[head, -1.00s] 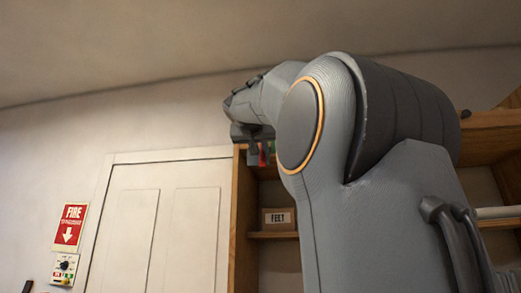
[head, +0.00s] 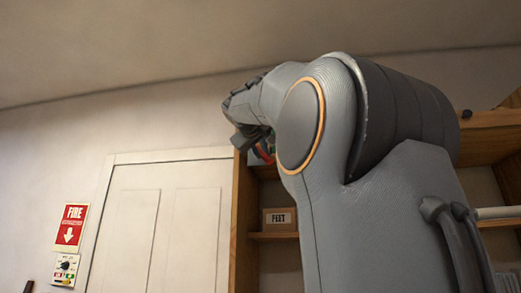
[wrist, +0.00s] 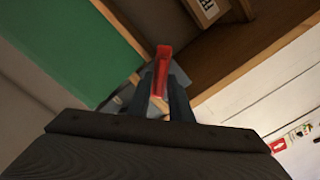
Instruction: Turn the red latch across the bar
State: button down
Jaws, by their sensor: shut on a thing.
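The red latch (wrist: 162,68) stands between the two dark fingers of my gripper (wrist: 160,92) in the wrist view, and the gripper is shut on it. In the head view a small part of the red latch (head: 264,153) shows below my tilted gripper (head: 254,141), near the top of the wooden shelf. A grey piece lies behind the latch in the wrist view. I cannot make out the bar for certain; the fingers and my arm hide part of that area.
A green panel (wrist: 75,48) fills the upper left of the wrist view. The wooden shelf (head: 243,220) holds a box labelled FEET (head: 279,219). A white door (head: 150,235) and a red FIRE sign (head: 71,225) are at the left. My arm blocks much of the shelf.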

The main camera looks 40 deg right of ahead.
jog(key=n+p, duration=0.1)
jog(key=n, duration=0.3)
jog(key=shift+n, duration=0.3)
jog(key=shift+w+f+n+p, duration=0.15)
jog(key=shift+n+p, duration=0.25)
jog(key=shift+n, duration=0.9)
jog(key=shift+s+f+n+p, duration=0.1)
jog(key=shift+n+p, duration=0.3)
jog(key=shift+n, duration=0.9)
jog(key=c, duration=1.9)
grip_release()
jog(key=shift+o, duration=0.4)
jog(key=shift+a, duration=0.15)
jog(key=b+v, duration=0.3)
jog(key=v, duration=0.4)
jog(key=shift+s+a+b, duration=0.2)
jog(key=shift+s+b, duration=0.05)
jog(key=shift+b, duration=0.05)
